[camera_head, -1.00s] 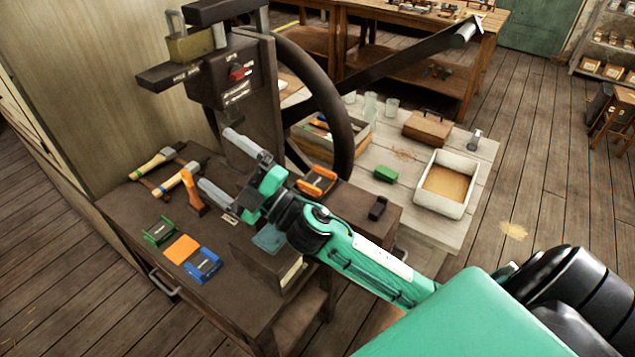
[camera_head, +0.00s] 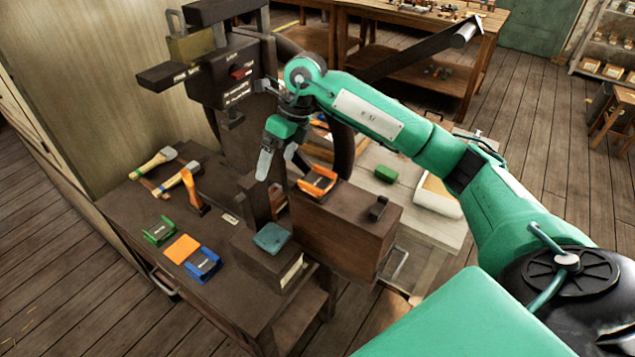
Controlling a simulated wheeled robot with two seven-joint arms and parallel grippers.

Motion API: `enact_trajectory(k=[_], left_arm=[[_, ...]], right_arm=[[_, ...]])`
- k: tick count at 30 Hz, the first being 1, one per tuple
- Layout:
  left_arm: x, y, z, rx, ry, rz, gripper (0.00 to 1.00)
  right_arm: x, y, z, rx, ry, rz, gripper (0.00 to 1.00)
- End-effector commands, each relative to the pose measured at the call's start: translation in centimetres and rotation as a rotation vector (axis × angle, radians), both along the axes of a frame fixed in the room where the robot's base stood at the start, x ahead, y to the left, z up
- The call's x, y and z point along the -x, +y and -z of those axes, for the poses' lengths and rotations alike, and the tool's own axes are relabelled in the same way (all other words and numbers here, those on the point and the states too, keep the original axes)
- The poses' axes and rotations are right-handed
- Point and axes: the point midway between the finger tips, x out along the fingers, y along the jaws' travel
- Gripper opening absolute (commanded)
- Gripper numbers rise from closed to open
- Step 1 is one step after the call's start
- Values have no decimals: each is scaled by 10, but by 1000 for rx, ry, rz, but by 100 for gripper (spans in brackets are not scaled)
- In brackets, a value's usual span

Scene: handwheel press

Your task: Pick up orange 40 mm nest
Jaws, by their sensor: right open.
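The orange nest (camera_head: 317,182), a small block with orange sides and a dark middle, sits on top of a dark brown box beside the press. Its marking is too small to read. My right gripper (camera_head: 281,160) points down, open and empty, a little to the left of and above the orange nest. The fingers appear apart from it. A green nest (camera_head: 159,231) and a blue nest (camera_head: 202,265) of similar form lie on the bench at the left, with a flat orange pad (camera_head: 182,248) between them. My left gripper is not in view.
The dark press (camera_head: 240,95) and its large handwheel stand behind my right gripper. A block with a teal pad (camera_head: 271,237) stands in front. A small dark block (camera_head: 378,208) is right of the nest. Two hammers (camera_head: 155,162) lie at the left.

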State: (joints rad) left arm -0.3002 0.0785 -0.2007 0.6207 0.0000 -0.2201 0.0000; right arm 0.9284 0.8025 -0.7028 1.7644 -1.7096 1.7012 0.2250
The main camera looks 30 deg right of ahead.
Motion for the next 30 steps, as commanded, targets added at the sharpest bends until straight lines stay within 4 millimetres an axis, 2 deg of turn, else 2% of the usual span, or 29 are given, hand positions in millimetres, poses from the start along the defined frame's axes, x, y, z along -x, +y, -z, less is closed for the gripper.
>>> enact_trajectory(k=[1,3,6,9,14,24,30], left_arm=[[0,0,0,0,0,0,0],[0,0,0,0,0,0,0],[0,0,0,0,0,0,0],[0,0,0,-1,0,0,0],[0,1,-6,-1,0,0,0],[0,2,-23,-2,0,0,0],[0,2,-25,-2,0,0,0]], right_arm=[[-4,-26,-9,91,10,29,96],[-5,-54,-17,197,34,65,96],[-3,-84,-28,301,61,107,96],[-2,-98,-34,354,79,131,96],[-1,-103,-22,370,87,138,96],[0,-101,37,366,87,135,96],[-1,-101,51,365,84,135,96]])
